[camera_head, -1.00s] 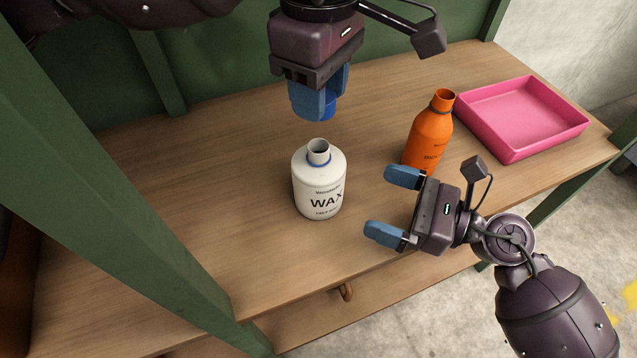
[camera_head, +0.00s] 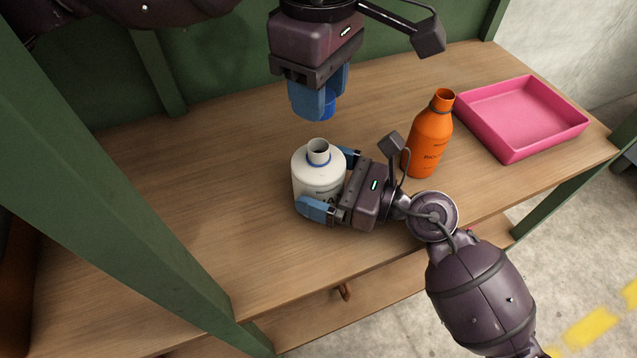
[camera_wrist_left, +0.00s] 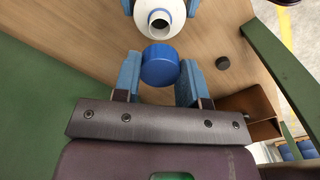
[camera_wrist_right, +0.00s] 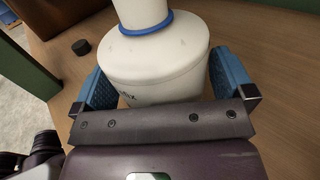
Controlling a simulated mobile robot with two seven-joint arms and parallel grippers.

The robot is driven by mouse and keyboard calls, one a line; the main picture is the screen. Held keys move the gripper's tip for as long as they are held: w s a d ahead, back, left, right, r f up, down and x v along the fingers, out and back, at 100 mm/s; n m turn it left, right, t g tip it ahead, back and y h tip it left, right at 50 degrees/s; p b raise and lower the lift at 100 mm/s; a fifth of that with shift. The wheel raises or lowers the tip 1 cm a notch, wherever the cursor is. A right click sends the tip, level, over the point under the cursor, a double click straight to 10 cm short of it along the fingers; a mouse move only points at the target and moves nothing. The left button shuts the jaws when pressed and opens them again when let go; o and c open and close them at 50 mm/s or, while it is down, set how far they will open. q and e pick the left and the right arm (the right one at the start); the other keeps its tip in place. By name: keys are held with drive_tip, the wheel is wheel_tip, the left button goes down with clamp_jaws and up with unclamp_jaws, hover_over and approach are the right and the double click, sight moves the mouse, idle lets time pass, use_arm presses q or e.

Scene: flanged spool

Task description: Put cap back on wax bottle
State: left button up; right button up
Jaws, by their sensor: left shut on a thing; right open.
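The white wax bottle (camera_head: 318,167) stands upright and uncapped on the wooden table, with a blue ring at its neck. It also shows in the left wrist view (camera_wrist_left: 158,20) and right wrist view (camera_wrist_right: 155,60). The blue cap (camera_wrist_left: 160,65) is between the fingers of my left gripper (camera_head: 318,98), which is shut on it above the bottle mouth, with a gap between. My right gripper (camera_head: 332,180) is open, its fingers on either side of the bottle body. In the right wrist view, I cannot tell whether the fingers touch the bottle.
An orange bottle (camera_head: 430,138) stands open to the right, behind my right gripper. A pink tray (camera_head: 525,115) lies at the right end of the table. A small dark round cap (camera_wrist_right: 81,47) lies on the table.

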drive_tip(key=c, duration=1.1)
use_arm(q)
hover_over(319, 157)
drive_tip(key=shift+f, duration=2.5)
use_arm(e)
drive_tip(key=shift+c, duration=0.2)
use_arm(q)
drive_tip(key=shift+f, duration=0.1)
drive_tip(key=shift+f, duration=0.8)
drive_tip(key=shift+f, duration=0.55)
